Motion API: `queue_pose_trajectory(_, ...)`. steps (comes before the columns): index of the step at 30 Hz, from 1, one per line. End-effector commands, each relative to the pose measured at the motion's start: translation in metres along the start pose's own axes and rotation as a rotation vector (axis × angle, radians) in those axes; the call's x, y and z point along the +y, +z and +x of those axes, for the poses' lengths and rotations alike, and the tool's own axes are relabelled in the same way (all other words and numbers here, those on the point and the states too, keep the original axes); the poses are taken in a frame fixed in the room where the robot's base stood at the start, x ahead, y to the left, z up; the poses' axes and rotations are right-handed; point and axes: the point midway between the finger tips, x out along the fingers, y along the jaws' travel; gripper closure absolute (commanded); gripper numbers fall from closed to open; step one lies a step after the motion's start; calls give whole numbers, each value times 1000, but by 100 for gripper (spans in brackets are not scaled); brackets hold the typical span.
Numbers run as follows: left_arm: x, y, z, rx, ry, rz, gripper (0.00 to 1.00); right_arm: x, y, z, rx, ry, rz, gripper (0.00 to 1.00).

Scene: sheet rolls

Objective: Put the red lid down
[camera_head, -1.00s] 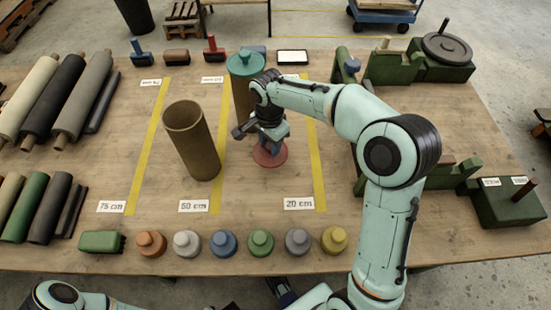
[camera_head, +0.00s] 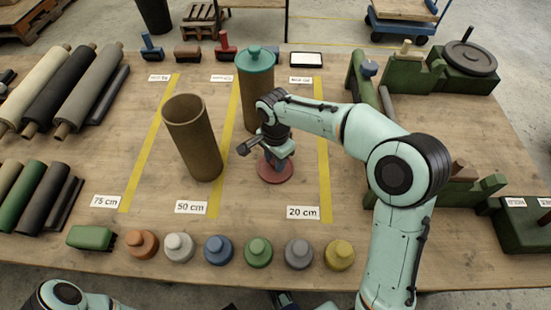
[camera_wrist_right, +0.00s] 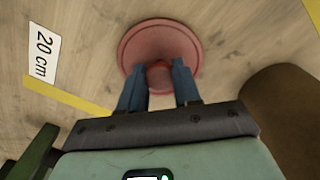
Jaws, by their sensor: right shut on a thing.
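The red lid (camera_head: 274,171) is a round disc with a small knob, at the table's middle between the 50 cm and 20 cm yellow lines. It also shows in the right wrist view (camera_wrist_right: 160,45), low over or on the wood; a gap beneath cannot be told. My right gripper (camera_head: 277,160) points down at it and is shut on its knob, with the blue fingers (camera_wrist_right: 160,82) on both sides. An open brown tube (camera_head: 192,140) stands to the left, leaning in the picture. A second brown tube (camera_head: 254,100) behind has a teal lid (camera_head: 255,60) on top. My left gripper is not in view.
A row of several coloured knobbed weights or lids (camera_head: 218,250) lines the front edge. Rolls (camera_head: 82,92) lie at left. Green stands (camera_head: 465,70) occupy the right. The 20 cm label (camera_head: 303,212) lies in front of the red lid. Bare wood surrounds the lid at front.

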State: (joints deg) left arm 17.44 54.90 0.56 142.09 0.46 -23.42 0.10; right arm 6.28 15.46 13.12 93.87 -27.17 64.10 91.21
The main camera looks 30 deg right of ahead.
Motion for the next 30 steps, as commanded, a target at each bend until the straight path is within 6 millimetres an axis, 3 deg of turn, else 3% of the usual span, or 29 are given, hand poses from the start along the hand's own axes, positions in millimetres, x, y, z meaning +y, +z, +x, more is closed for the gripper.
queue_pose_trajectory(1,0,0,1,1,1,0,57,0,0,2,0,1,0,64)
queue_pose_trajectory(3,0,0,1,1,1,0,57,0,0,2,0,1,0,42)
queue_pose_trajectory(14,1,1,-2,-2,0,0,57,0,0,-3,0,0,0,42)
queue_pose_trajectory(17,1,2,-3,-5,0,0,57,0,0,-14,1,-2,0,42)
queue_pose_trajectory(30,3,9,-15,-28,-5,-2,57,-1,0,-104,0,-4,1,42)
